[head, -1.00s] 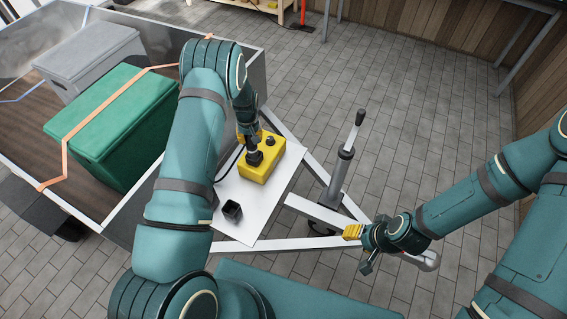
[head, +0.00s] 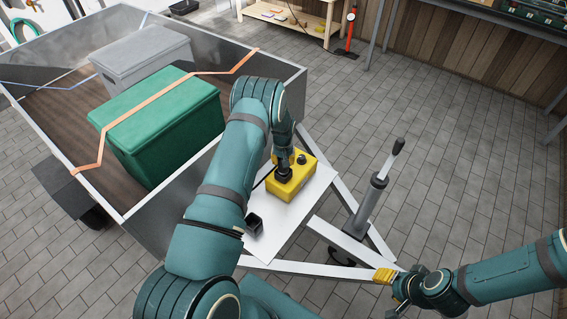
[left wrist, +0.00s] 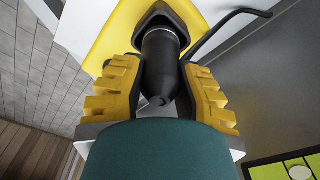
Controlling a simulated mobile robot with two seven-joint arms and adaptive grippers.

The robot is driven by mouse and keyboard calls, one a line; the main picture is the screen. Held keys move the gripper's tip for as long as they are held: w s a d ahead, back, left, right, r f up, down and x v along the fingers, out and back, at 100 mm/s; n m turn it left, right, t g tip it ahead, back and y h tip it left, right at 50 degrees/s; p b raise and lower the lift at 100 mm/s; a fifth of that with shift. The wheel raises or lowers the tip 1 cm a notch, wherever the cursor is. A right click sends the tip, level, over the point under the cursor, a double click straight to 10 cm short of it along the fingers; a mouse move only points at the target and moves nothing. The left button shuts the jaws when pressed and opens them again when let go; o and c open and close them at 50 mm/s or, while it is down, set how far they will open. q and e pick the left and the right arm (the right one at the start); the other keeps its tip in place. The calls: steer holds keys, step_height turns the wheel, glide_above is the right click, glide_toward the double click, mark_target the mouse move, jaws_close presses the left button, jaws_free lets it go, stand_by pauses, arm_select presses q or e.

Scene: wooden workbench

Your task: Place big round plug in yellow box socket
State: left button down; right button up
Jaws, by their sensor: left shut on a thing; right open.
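The yellow box (head: 293,186) stands on a white board over the trailer's drawbar. Its top carries a black socket and a dark round knob. My left gripper (left wrist: 160,88) is shut on the big round plug (left wrist: 161,58), a black cylinder between its yellow finger pads. In the left wrist view, the plug's far end meets the black socket surround (left wrist: 163,20) on the box; how deep it sits is hidden. In the head view, my left gripper (head: 284,164) points down onto the box. My right gripper (head: 386,276) is open and empty by the drawbar, with yellow pads.
A small black open-topped block (head: 254,224) sits on the white board (head: 288,217). A black cable runs from the box side. A jockey-wheel post (head: 372,205) stands right of the board. The trailer (head: 160,215) holds a green crate (head: 165,125) and a grey crate (head: 140,55).

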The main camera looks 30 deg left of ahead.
arm_select(q)
steer(key=shift+f, duration=0.5)
steer(key=shift+f, duration=0.15)
steer(key=c, duration=0.8)
jaws_free()
steer(key=shift+o, duration=0.2)
steer(key=r+p, duration=0.1)
steer(key=r, duration=0.7)
steer(key=s+r+p, duration=0.1)
steer(key=r, duration=0.3)
steer(key=shift+d+p, duration=0.3)
steer(key=s+d+f+m+h, duration=0.2)
steer(key=s+d+f, duration=0.2)
steer(key=s+d, duration=0.8)
steer(key=s+d+r+m+h, duration=0.2)
steer(key=s+d+r, duration=0.2)
steer(key=s+d, duration=0.9)
steer(key=shift+s+d+t, duration=0.4)
steer(key=shift+d, duration=0.75)
